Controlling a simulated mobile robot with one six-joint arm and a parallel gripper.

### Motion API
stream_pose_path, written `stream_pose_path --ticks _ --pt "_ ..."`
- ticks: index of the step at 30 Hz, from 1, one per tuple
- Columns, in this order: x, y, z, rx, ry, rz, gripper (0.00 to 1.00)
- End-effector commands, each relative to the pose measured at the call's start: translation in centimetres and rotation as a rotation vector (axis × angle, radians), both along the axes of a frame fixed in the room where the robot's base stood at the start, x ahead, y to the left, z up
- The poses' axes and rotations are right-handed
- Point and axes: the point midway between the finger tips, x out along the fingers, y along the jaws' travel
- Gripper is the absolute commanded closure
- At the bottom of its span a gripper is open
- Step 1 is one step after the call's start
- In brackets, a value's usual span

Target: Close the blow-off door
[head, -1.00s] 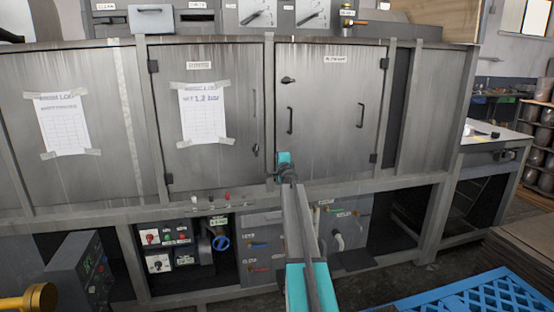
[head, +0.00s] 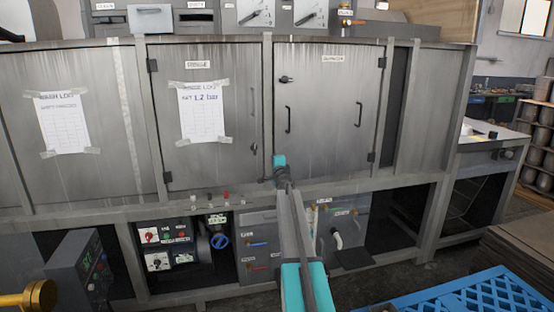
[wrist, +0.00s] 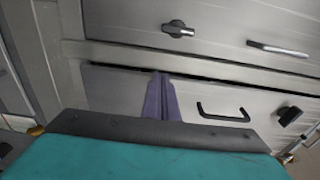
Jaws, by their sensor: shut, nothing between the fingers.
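Two grey doors stand side by side in the machine front. The right door (head: 335,120), whose label is too blurred to read surely, has a dark latch (head: 286,79) above a bar handle (head: 288,119). It looks flush with its frame; I cannot tell whether it is latched. The left door (head: 210,160) also looks flush. My gripper (wrist: 160,78) is shut and empty, in front of the left door in the wrist view, where the picture is turned sideways. The right door's latch (wrist: 178,29) and handle (wrist: 278,48) show beyond the fingertips. The arm hides the fingers in the head view.
A paper sheet (head: 203,112) is taped to the left door. Below the doors are a rail, a control box (head: 167,245) and a blue valve wheel (head: 220,240). A blue pallet (head: 480,295) lies at the lower right, and a grey console (head: 80,270) stands at the lower left.

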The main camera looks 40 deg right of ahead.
Motion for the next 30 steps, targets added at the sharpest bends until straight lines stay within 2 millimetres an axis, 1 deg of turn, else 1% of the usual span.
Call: stream_pose_path --ticks 1,6,12,18,30 --pt "0.0 1.1 0.1 0.000 0.000 0.001 1.00" --pt "0.2 3.8 0.2 -0.001 0.000 0.001 1.00" --pt "0.5 6.3 0.2 0.000 0.000 0.001 1.00" --pt "0.7 7.3 0.0 0.000 0.000 0.000 1.00" --pt "0.8 7.6 -0.2 -0.001 0.004 0.004 1.00"
